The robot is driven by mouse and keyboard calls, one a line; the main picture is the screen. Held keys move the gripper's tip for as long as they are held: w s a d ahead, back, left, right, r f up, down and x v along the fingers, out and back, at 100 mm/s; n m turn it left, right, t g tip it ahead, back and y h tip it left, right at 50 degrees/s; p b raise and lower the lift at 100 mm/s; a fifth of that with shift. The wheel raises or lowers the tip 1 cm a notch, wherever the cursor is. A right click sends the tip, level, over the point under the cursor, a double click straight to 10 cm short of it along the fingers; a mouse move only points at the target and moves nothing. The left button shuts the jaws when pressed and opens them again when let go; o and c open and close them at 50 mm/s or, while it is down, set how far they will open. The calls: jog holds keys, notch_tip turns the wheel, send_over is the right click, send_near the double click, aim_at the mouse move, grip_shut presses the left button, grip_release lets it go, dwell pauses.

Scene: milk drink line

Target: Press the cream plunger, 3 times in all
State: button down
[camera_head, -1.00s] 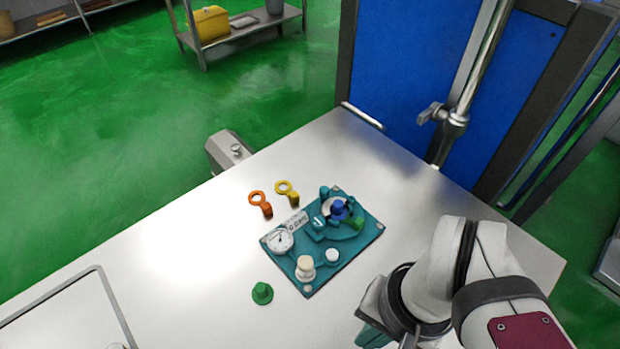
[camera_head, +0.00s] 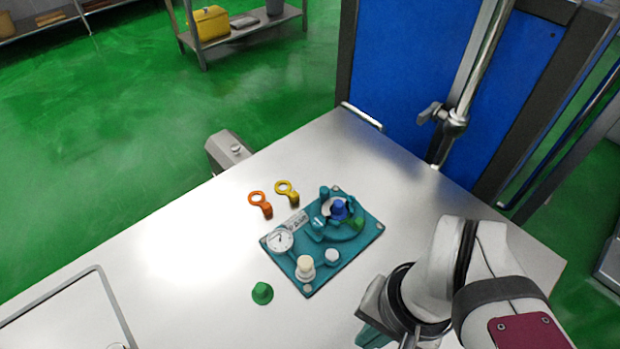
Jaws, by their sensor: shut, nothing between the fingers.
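The cream plunger (camera_head: 305,263) stands upright in a white collar at the near left corner of a teal panel (camera_head: 318,276) on the metal table. A white round button (camera_head: 332,255) sits to its right on the same panel. My gripper (camera_head: 368,338) shows only in part at the bottom of the picture, as a teal piece below my wrist. It is shut and empty, to the right of the panel and apart from the plunger. Its fingertips are mostly hidden or out of frame.
A white dial gauge (camera_head: 279,240), a blue knob (camera_head: 339,210) and a green part (camera_head: 356,223) are on the panel. The table's left part is mostly clear.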

jog(key=m+y, duration=0.4)
jog(key=y, duration=0.3)
send_over(311, 261)
notch_tip(311, 261, down, 4)
jog(key=shift+f+t, duration=0.1)
jog(key=shift+t, duration=0.3)
jog(key=shift+f, duration=0.1)
jog(key=shift+f, duration=4.3)
jog(key=shift+f, duration=0.1)
jog(key=shift+f, duration=0.3)
